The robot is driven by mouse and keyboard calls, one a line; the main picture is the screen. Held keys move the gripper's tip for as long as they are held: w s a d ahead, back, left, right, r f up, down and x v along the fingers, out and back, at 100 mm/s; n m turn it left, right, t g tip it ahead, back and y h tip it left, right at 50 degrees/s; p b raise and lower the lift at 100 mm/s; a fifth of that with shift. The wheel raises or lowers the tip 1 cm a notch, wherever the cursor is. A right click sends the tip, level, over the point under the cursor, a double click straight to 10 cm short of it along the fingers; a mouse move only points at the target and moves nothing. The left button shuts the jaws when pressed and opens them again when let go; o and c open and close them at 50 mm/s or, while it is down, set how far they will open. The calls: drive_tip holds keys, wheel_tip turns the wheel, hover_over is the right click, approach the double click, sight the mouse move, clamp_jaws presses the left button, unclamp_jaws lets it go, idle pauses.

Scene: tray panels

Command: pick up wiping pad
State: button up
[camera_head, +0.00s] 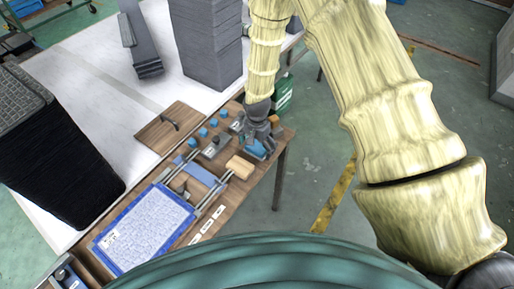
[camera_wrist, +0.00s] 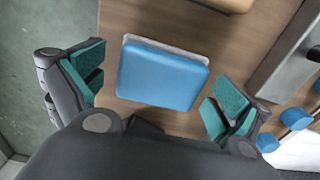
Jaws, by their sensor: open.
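The wiping pad (camera_wrist: 162,78) is a blue block with a pale grey layer along its far edge. In the wrist view it lies on the wooden table (camera_wrist: 185,25), between my open fingers. My gripper (camera_wrist: 152,98) has green-padded fingertips, one to the left of the pad and one to its right. A gap shows on both sides, and the jaws hold nothing. In the head view my gripper (camera_head: 260,136) is low over the table's right end, and the blue pad (camera_head: 257,147) is partly hidden beneath it.
Several small blue-topped pieces (camera_head: 203,132) stand left of my gripper. A tan block (camera_head: 240,166) lies close in front. A blue-framed tray panel (camera_head: 148,229) and metal rails are further left. Tall dark stacks (camera_head: 208,45) stand behind. The table's edge is close on the right.

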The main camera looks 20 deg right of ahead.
drive_tip(key=c, duration=1.1)
drive_tip(key=shift+r, duration=0.1)
drive_tip(key=shift+r+b, duration=0.8)
drive_tip(key=shift+r, duration=0.3)
drive_tip(key=s+a+r+b, duration=0.1)
drive_tip(key=s, duration=0.4)
drive_tip(key=s+a+b, duration=0.1)
drive_tip(key=s+b, duration=0.1)
drive_tip(key=s, duration=0.3)
drive_tip(key=s+a+r+b, duration=0.1)
drive_tip(key=s+b, duration=0.1)
drive_tip(key=s, duration=0.3)
drive_tip(key=shift+s+r, duration=0.35)
